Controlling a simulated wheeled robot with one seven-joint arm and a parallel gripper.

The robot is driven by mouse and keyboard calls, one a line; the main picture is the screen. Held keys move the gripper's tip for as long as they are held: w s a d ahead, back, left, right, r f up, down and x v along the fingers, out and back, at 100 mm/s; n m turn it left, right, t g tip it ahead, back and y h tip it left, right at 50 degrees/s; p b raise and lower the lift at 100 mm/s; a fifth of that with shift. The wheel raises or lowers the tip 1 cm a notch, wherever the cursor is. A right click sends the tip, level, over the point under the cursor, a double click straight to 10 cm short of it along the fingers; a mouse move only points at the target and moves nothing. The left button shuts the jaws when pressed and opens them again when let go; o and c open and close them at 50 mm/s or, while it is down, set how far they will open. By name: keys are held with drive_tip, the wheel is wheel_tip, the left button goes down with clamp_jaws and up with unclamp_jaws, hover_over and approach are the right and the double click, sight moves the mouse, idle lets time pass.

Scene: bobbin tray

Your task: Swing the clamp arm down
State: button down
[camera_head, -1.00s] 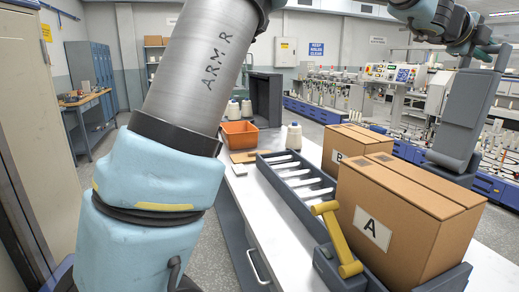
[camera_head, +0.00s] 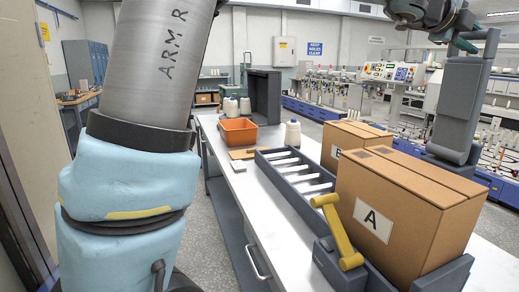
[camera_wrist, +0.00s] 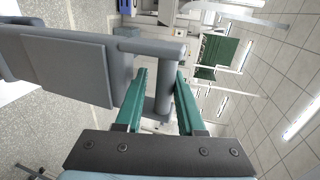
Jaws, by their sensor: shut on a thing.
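The grey clamp arm (camera_head: 464,100) stands raised and nearly upright behind the right end of box A (camera_head: 405,205), clear of the box top. My gripper (camera_head: 480,29) is at its upper end, at the top right of the head view. In the wrist view my gripper (camera_wrist: 159,92) has its green fingers on either side of a grey handle (camera_wrist: 163,80) and is shut on it. The clamp arm's broad grey pad (camera_wrist: 65,68) shows to the left there. The exact finger contact is partly hidden by the handle.
A yellow lever (camera_head: 337,230) stands at the front left of box A. A second carton (camera_head: 350,135) is behind it. A dark tray (camera_head: 276,177) with white rods, an orange bin (camera_head: 238,131) and thread cones (camera_head: 292,134) are on the white bench (camera_head: 262,205).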

drive_tip(key=s+a+f+b, duration=0.1)
drive_tip(key=a, duration=0.5)
drive_tip(key=shift+s+f, duration=0.2)
drive_tip(key=shift+s, duration=0.1)
drive_tip(key=c, duration=0.8)
unclamp_jaws()
drive_tip(key=shift+o, duration=0.2)
drive_tip(key=shift+r, duration=0.1)
